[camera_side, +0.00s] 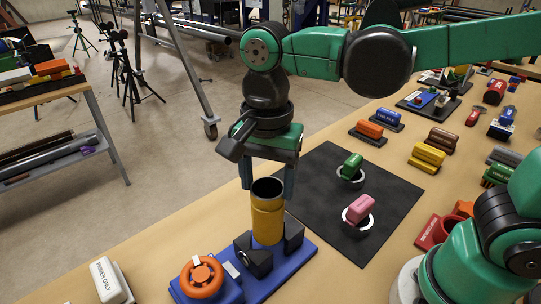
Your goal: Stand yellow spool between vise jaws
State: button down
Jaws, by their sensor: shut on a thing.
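The yellow spool (267,218) is upright with a dark open top. My gripper (267,190) points down and is shut on the spool's upper part, one finger on each side. The vise (299,262) has a blue base, dark jaws and an orange handwheel (202,278). One jaw (254,258) is in front and left of the spool's lower end, the other (293,233) is to its right. The spool's lower end appears between the jaws. I cannot tell whether it touches the base or the jaws, as the front jaw partly hides it.
A black mat (385,190) behind and right holds a green piece (352,166) and a pink piece (360,209) on white rings. A white block (110,279) stands left of the vise. Several coloured blocks crowd the bench's right side. The bench's left edge runs close behind the vise.

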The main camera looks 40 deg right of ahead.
jog(key=shift+f, duration=2.4)
grip_release()
jog(key=shift+r, duration=2.45)
notch_tip(320, 180, up, 5)
jog(key=d+f+n+t, duration=0.2)
jog(key=d+n, duration=0.1)
jog(key=n, duration=0.1)
jog(key=d+f+n+t, duration=0.2)
jog(key=d+n, duration=0.2)
jog(key=d+f+n+t, duration=0.2)
jog(key=d+n+t, duration=0.1)
jog(key=d+n, duration=0.1)
jog(key=shift+w+d+f, duration=0.2)
jog(key=shift+w, duration=0.15)
